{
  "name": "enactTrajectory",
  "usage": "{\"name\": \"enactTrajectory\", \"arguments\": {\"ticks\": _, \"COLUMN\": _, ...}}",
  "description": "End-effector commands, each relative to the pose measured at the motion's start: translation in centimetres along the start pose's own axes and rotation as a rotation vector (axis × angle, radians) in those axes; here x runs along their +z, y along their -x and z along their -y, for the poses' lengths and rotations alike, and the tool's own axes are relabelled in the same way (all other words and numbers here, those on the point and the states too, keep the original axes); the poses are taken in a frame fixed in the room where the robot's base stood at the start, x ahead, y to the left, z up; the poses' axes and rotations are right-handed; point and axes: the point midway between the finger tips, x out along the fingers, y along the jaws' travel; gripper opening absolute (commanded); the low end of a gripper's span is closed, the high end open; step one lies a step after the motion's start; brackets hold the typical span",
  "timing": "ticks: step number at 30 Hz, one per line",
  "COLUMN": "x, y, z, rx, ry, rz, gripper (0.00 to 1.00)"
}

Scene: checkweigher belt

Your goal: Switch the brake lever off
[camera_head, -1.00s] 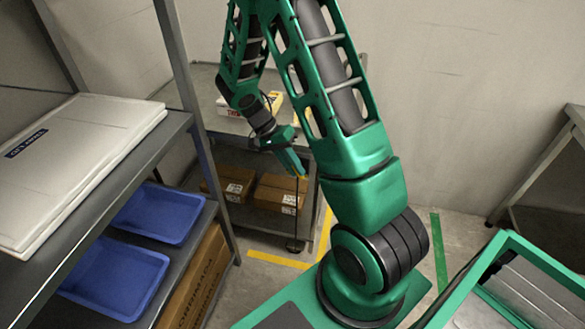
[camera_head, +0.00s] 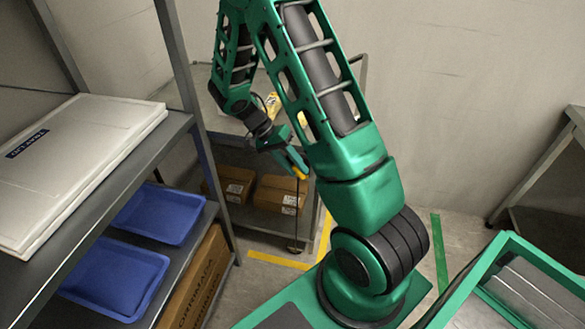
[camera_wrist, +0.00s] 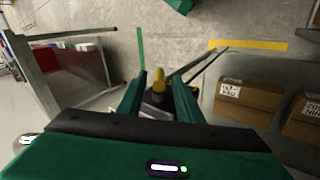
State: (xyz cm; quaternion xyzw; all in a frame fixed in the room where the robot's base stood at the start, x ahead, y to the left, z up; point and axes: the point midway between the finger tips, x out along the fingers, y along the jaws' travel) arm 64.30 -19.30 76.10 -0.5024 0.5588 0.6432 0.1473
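The brake lever's yellow knob (camera_head: 299,173) shows at my fingertips in the head view. In the wrist view the yellow knob (camera_wrist: 158,80) stands between my two fingers, with dark parts below it. My gripper (camera_wrist: 158,98) is open around it, with gaps showing on both sides. In the head view my gripper (camera_head: 296,162) is at the right front corner of a metal cart (camera_head: 308,225). A thin dark rod runs down from there towards the caster. Whether the fingers touch the knob cannot be told.
Cardboard boxes (camera_head: 280,194) lie on the cart's lower shelf. A shelf rack with a white case (camera_head: 75,165) and blue trays (camera_head: 115,280) stands at left. Yellow floor tape (camera_head: 278,261) runs by the cart. Floor is clear around the green tape (camera_head: 439,255).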

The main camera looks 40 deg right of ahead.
Motion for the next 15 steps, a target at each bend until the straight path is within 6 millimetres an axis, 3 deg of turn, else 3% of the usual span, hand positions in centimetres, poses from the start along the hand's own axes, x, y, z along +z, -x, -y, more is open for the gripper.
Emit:
{"name": "enactTrajectory", "arguments": {"ticks": 8, "x": 0.1, "y": 1.0, "z": 0.0, "rx": 0.001, "ry": 0.002, "rz": 0.001, "gripper": 0.33}}
{"name": "enactTrajectory", "arguments": {"ticks": 15, "x": 0.1, "y": 5.3, "z": 0.1, "rx": -0.001, "ry": 0.001, "rz": -0.001, "gripper": 0.33}}
